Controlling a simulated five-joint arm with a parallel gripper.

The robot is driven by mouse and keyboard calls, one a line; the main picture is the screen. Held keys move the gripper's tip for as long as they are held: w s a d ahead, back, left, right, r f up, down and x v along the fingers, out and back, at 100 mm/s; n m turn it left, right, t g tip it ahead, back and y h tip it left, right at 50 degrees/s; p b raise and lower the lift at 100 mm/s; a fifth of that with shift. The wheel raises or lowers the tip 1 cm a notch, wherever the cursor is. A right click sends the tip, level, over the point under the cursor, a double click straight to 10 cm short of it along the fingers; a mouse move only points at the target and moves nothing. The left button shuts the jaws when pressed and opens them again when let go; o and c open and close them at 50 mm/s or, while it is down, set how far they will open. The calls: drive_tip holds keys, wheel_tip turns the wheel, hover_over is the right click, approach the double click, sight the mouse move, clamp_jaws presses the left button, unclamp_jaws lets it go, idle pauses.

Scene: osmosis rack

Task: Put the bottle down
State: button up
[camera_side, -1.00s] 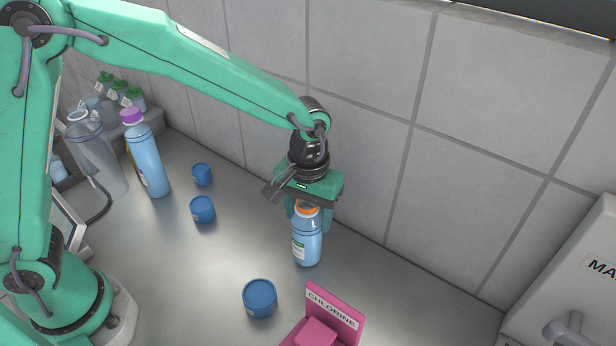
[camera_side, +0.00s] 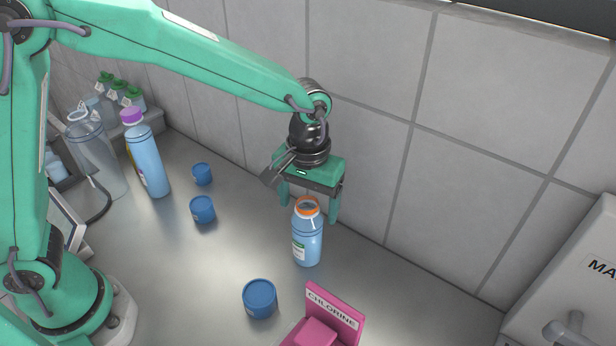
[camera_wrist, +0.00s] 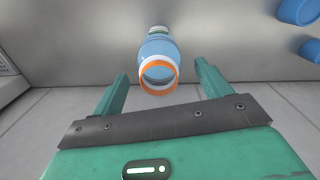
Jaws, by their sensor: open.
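The blue bottle (camera_side: 307,240) with an orange ring at its open mouth stands upright on the grey metal counter. It also shows in the wrist view (camera_wrist: 158,62), with its mouth towards the camera. My gripper (camera_side: 308,213) is open, its two fingers spread wide just above and behind the bottle. In the wrist view my gripper's fingers (camera_wrist: 160,90) lie to either side of the bottle's mouth, with a gap on each side. Nothing is held.
A pink chlorine box (camera_side: 325,320) and a blue cup (camera_side: 260,298) stand in front. Two more blue cups (camera_side: 202,209) and a tall purple-capped bottle (camera_side: 146,158) are to the left. The tiled wall (camera_side: 360,130) is close behind my gripper.

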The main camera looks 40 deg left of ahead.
wheel_tip(320, 180, up, 9)
drive_tip(key=shift+r, duration=0.1)
idle(0.3)
idle(0.5)
drive_tip(key=shift+a, duration=0.2)
drive_tip(key=s+a+r+t, duration=0.1)
drive_tip(key=s+a+r, duration=0.15)
drive_tip(key=a, duration=0.35)
drive_tip(key=s+a+r+t, duration=0.1)
drive_tip(key=s+a+r, duration=0.1)
drive_tip(key=s+a, duration=0.3)
drive_tip(key=s+a+f+m+t, duration=0.1)
drive_tip(key=s+a+m+t, duration=0.1)
drive_tip(key=s+a, duration=0.6)
drive_tip(key=shift+s+a+f+t, duration=0.15)
drive_tip(key=shift+a+f+t, duration=0.25)
drive_tip(key=shift+a+t, duration=0.4)
drive_tip(key=shift+o, duration=0.4)
